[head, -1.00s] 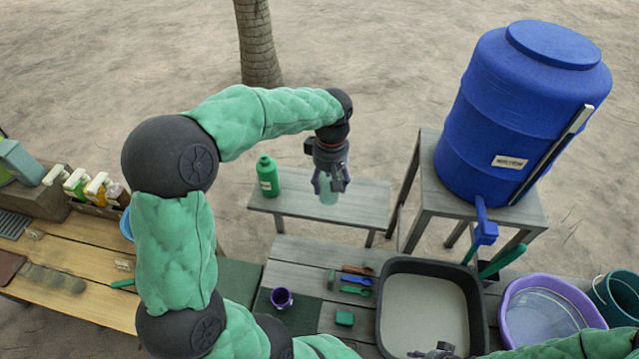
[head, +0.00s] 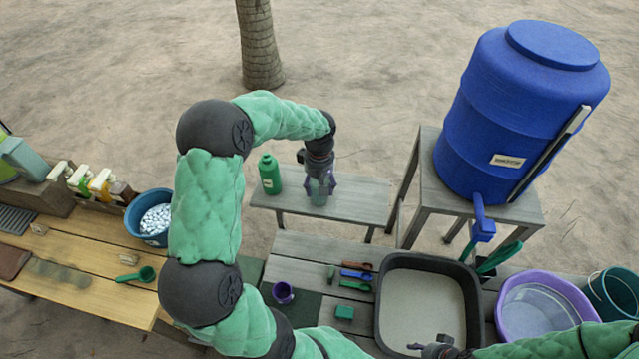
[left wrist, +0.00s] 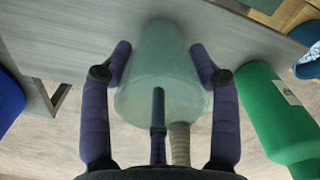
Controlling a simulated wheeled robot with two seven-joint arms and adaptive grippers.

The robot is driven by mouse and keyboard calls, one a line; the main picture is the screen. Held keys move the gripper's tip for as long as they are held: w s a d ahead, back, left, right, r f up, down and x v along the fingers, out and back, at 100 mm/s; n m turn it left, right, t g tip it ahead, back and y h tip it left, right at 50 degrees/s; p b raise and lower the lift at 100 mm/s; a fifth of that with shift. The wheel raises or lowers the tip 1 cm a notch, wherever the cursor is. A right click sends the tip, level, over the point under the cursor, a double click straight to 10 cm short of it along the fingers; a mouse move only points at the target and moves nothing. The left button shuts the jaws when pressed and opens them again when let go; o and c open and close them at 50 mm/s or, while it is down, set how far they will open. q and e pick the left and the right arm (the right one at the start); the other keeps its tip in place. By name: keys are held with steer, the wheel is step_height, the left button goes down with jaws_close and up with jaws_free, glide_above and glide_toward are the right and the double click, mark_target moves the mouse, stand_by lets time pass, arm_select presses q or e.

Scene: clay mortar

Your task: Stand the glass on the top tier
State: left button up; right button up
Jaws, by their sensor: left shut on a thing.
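A pale, see-through glass (head: 318,198) is between the fingers of my left gripper (head: 320,188). The gripper points down at the raised grey bench (head: 358,205) behind the work table, which looks like the top tier. In the left wrist view the glass (left wrist: 160,75) sits between the purple fingers of the left gripper (left wrist: 159,55), over the grey planks (left wrist: 60,35). I cannot tell whether its base touches them. My right gripper (head: 437,350) shows only partly at the bottom edge; its fingers are unclear.
A green bottle (head: 269,175) stands on the bench just left of the glass. A blue barrel (head: 515,120) stands on a taller stand to the right. The bench's right part is clear. The table below holds a purple cup (head: 283,293), small tools and a black tray (head: 380,335).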

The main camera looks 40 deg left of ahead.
arm_select(q)
steer(key=shift+f, duration=0.15)
steer(key=o, duration=1.3)
